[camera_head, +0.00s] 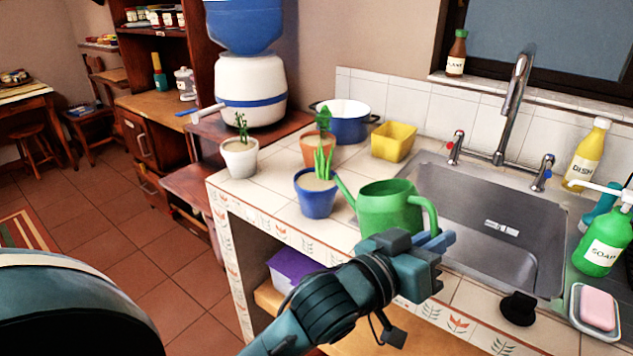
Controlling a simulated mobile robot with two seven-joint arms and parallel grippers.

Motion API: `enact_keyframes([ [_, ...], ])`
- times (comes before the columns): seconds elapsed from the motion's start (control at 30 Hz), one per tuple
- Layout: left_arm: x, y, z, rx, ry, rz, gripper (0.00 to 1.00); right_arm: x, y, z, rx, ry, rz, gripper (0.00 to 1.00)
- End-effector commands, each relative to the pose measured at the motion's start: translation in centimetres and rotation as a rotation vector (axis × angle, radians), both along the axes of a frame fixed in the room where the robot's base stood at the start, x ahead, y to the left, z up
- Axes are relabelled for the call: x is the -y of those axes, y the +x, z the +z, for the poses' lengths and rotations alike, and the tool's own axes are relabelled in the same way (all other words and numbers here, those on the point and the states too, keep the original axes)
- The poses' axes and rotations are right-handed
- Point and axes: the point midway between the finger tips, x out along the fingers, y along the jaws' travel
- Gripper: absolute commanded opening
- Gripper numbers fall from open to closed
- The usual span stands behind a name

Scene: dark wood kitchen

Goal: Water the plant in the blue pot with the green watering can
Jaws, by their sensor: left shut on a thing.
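The green watering can (388,207) is at the counter's front edge, left of the sink, and looks upright. Its spout points left, with the tip close to the right side of the plant in the blue pot (317,200). That pot holds spiky green leaves and brown soil. My left gripper (437,243) is shut on the can at its handle side, on the right; the fingers partly hide the lower handle and can base. I cannot tell whether the can touches the counter. I see no water flowing. My right gripper is out of view.
A white pot plant (239,160) and a terracotta pot plant (317,150) stand left of and behind the blue pot. A yellow container (394,142) and blue cooking pot (347,125) are behind. The sink (480,225) lies right, with soap bottle (602,247) beyond.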

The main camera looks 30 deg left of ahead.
Motion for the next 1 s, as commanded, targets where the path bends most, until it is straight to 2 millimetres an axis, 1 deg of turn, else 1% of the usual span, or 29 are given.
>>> enact_keyframes([
  [0.03, -0.11, 0.02, 0.37, 0.005, -0.005, 0.000, 0.00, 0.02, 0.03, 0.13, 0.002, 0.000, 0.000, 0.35],
  [0.53, -0.80, 0.33, 1.14, -0.018, -0.059, 0.000, 0.00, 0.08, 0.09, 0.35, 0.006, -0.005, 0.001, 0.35],
  [1.0, -0.92, 0.38, 1.24, -0.023, -0.069, 0.000, 0.00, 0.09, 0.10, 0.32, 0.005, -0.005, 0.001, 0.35],
])
